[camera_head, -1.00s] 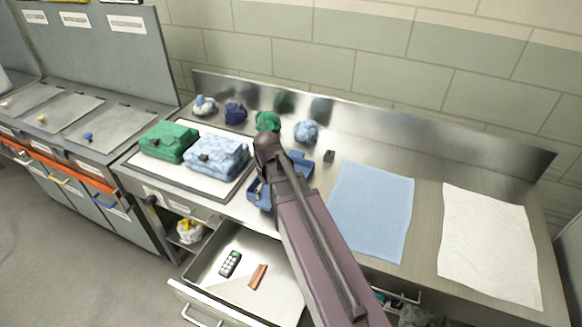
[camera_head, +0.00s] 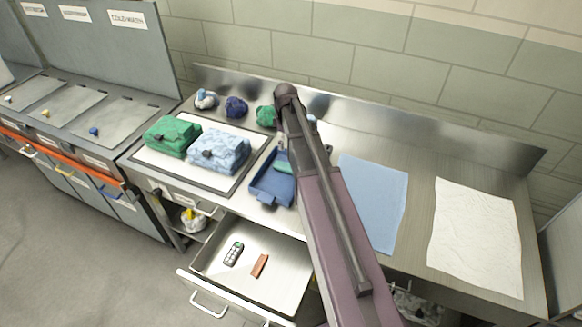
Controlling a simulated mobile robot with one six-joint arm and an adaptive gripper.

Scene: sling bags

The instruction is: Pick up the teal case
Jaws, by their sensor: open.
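A teal item (camera_head: 284,167), which looks like the teal case, lies in the open dark blue bag (camera_head: 268,190) on the steel counter. Its right part is hidden behind my arm. My mauve arm (camera_head: 335,225) reaches from the bottom of the view up across the counter, its dark joint (camera_head: 287,92) near the back wall. My gripper is hidden, so I cannot see where it is relative to the case.
A green bag (camera_head: 173,136) and a light blue patterned bag (camera_head: 218,150) sit on a white mat. Rolled bundles line the back. A blue cloth (camera_head: 372,205) and white cloth (camera_head: 475,240) lie right. An open drawer (camera_head: 285,285) holds a remote (camera_head: 233,253) and brown bar (camera_head: 259,265).

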